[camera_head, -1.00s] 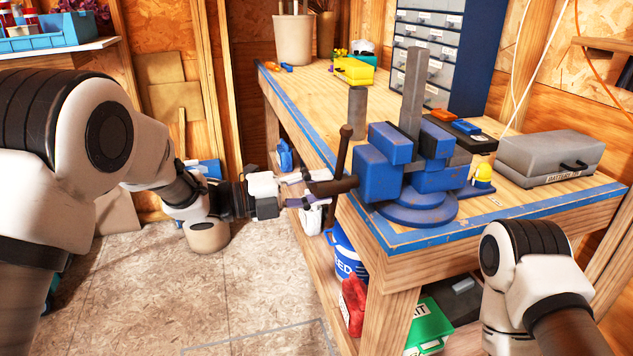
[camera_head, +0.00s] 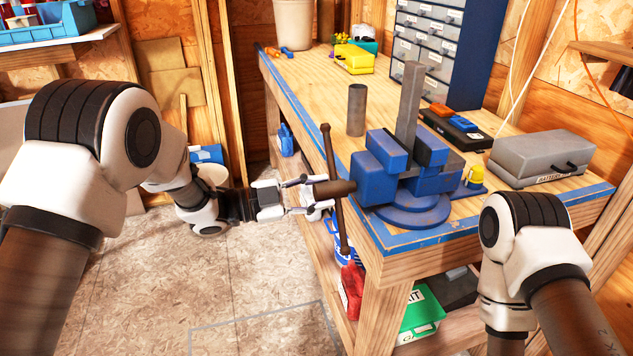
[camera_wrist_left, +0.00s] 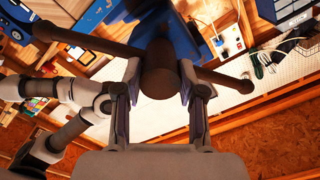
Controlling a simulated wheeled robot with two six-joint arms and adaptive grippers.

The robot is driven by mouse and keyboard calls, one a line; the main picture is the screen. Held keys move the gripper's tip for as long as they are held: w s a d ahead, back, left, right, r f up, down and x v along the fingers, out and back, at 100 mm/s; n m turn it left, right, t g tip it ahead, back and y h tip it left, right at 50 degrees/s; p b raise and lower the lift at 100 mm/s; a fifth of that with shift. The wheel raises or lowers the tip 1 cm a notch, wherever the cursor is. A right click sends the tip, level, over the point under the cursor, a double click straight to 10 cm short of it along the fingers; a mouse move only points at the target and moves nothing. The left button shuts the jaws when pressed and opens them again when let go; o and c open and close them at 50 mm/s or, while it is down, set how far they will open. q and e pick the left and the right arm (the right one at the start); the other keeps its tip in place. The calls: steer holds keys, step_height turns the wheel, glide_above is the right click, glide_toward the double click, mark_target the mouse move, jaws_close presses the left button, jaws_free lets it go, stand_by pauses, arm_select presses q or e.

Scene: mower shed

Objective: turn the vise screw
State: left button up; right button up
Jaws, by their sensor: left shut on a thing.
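The blue vise (camera_head: 378,178) stands on a round base at the near corner of the workbench, with a grey bar upright in its jaws. Its dark brown screw (camera_head: 338,188) sticks out to the left, with a long handle bar (camera_head: 336,160) passing through it, steep and slightly tilted in the head view. My left gripper (camera_head: 312,194) is shut on the screw's end. In the left wrist view, the round screw end (camera_wrist_left: 160,78) sits between the two fingers, and the handle bar (camera_wrist_left: 222,80) runs out to both sides behind it. My right gripper is out of view.
The wooden workbench (camera_head: 470,228) has a blue-taped edge. A grey cylinder (camera_head: 356,110), a grey case (camera_head: 541,157) and a drawer cabinet (camera_head: 432,50) stand on it. The floor at left is open.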

arm_select(q)
steer(key=shift+r+n+p, duration=0.15)
steer(key=shift+n+p, duration=1.35)
steer(key=shift+n, duration=0.8)
steer(key=shift+w, duration=0.1)
steer(key=o, duration=0.9)
steer(key=shift+o, duration=1.1)
steer(key=shift+d, duration=0.25)
steer(key=v, duration=1.2)
